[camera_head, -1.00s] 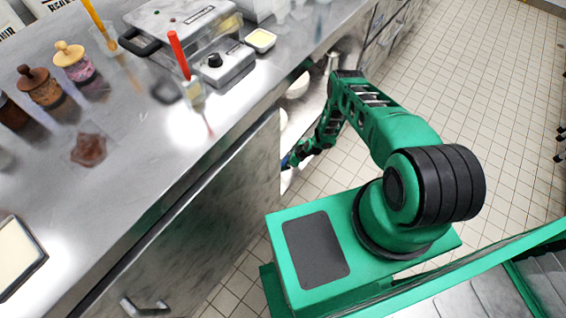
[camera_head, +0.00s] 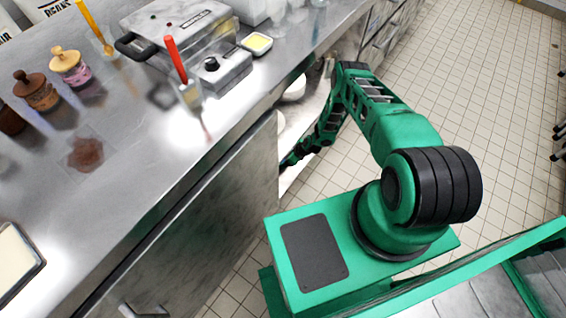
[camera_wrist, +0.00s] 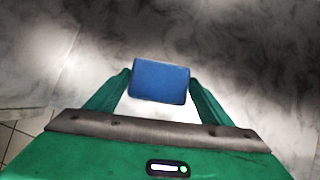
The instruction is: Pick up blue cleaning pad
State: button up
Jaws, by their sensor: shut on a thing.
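The blue cleaning pad (camera_wrist: 159,81) shows in the wrist view as a small blue block. My gripper (camera_wrist: 159,84) is shut on it, with one green finger on each side. The pad is held in front of a grey, marbled surface; I cannot tell whether it touches it. In the head view my arm reaches into the open space under the counter, and its end is mostly hidden by the counter side. The pad cannot be made out in the head view.
The metal counter (camera_head: 110,195) stands on the left, with a grill press (camera_head: 185,30), jars (camera_head: 70,67) and a red-handled brush (camera_head: 177,60) on it. White dishes (camera_head: 294,88) sit on the shelf under the counter.

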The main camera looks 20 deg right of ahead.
notch_tip(320, 180, up, 4)
jog(key=shift+r, duration=0.15)
jog(key=w+d, duration=0.5)
jog(key=d, duration=0.3)
jog(key=w+d, duration=0.5)
jog(key=d, duration=0.3)
jog(key=shift+d, duration=0.4)
